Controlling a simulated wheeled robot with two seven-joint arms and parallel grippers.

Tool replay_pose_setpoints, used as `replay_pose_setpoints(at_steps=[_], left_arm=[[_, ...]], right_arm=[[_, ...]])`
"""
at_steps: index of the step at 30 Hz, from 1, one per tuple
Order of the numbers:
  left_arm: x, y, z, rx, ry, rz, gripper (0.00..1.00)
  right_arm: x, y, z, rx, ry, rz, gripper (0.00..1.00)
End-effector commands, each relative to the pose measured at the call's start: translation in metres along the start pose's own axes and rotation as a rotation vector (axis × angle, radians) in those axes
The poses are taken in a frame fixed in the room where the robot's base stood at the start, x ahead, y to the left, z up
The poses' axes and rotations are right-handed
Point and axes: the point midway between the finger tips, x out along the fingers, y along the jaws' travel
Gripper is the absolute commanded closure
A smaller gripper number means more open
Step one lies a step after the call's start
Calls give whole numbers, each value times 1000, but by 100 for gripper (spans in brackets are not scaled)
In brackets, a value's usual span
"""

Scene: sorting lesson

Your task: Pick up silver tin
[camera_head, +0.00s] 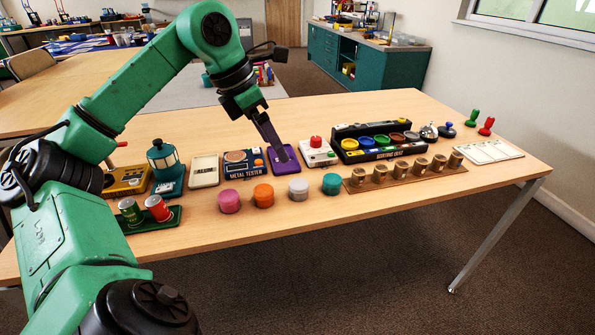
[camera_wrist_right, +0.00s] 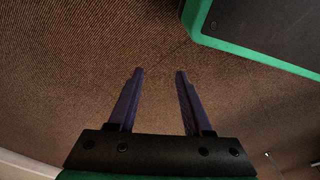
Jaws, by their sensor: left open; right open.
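The silver tin (camera_head: 298,189) is a short round tin standing on the wooden table, in a front row between an orange tin (camera_head: 264,195) and a teal tin (camera_head: 332,184). A pink tin (camera_head: 229,201) stands at the row's left end. My left gripper (camera_head: 281,155) is open, pointing down behind the silver tin and apart from it, in front of a purple pad (camera_head: 293,166). Its height above the pad is hard to tell. My right gripper (camera_wrist_right: 157,74) is open and empty over brown carpet in the right wrist view; it does not show in the head view.
A metal tester (camera_head: 243,162), a white box with a red button (camera_head: 317,153) and a black sorting rack (camera_head: 380,154) stand behind the tins. A brown strip with several small cups (camera_head: 405,175) lies at right. A green tray (camera_head: 160,222) holds two cans at left.

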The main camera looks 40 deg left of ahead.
Motion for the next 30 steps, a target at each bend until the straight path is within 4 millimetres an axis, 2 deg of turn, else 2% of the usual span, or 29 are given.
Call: replay_pose_setpoints(at_steps=[2, 4, 10, 17, 21, 24, 30], left_arm=[[5, 0, -2, 0, 4, 3, 11], [19, 0, -2, 1, 5, 2, 11], [72, 0, -2, 1, 4, -1, 11], [104, 0, -2, 1, 3, -1, 11], [132, 0, -2, 1, 3, -2, 11], [143, 0, -1, 1, 1, 0, 11], [145, 0, -1, 1, 1, 2, 11]], right_arm=[[-1, 0, -1, 0, 1, -1, 50], [-6, -2, -8, -1, 6, -4, 50], [-33, -8, -25, -7, 16, -18, 50], [-48, -11, -31, -11, 18, -24, 50], [-56, -12, -34, -13, 21, -28, 50], [-60, -13, -35, -13, 21, -29, 50], [-60, -13, -35, -14, 20, -29, 50]])
